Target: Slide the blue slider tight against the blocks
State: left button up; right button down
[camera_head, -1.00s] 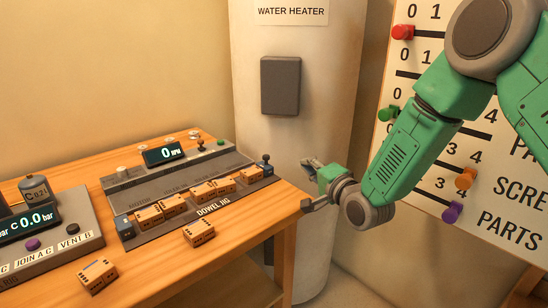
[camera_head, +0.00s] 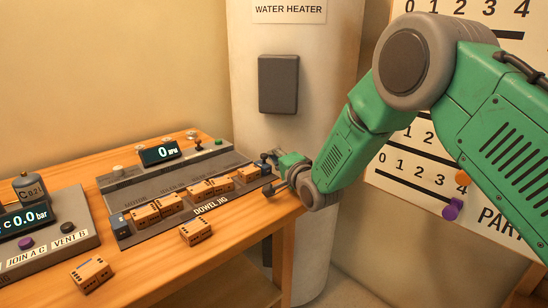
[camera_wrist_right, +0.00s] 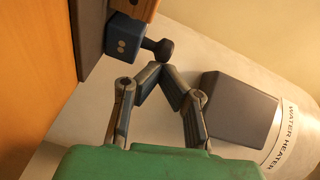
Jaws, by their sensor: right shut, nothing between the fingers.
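The blue slider (camera_head: 265,167) is at the right end of the dowel jig (camera_head: 212,205). In the right wrist view the slider (camera_wrist_right: 122,45) carries a dark knob (camera_wrist_right: 160,49). Several orange-brown blocks (camera_head: 222,185) stand in a row along the jig, with small gaps between some. The end block (camera_wrist_right: 145,9) is close to the slider; I cannot tell if they touch. My right gripper (camera_wrist_right: 160,70) is shut and empty, its fingertips close to the knob; contact is unclear. In the head view the right gripper (camera_head: 273,168) is at the jig's right end. My left gripper is out of view.
Two loose blocks lie on the wooden table, one before the jig (camera_head: 195,231) and one nearer (camera_head: 90,274). A control box (camera_head: 45,238) stands at the left. The water heater (camera_head: 290,130) stands behind the table's right end.

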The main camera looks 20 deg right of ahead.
jog(key=s+a, duration=0.1)
jog(key=a, duration=0.1)
jog(key=s+a+p, duration=0.1)
jog(key=a, duration=0.2)
jog(key=s+a, duration=0.2)
jog(key=a, duration=0.1)
jog(key=shift+a, duration=0.15)
jog(key=shift+d, duration=0.25)
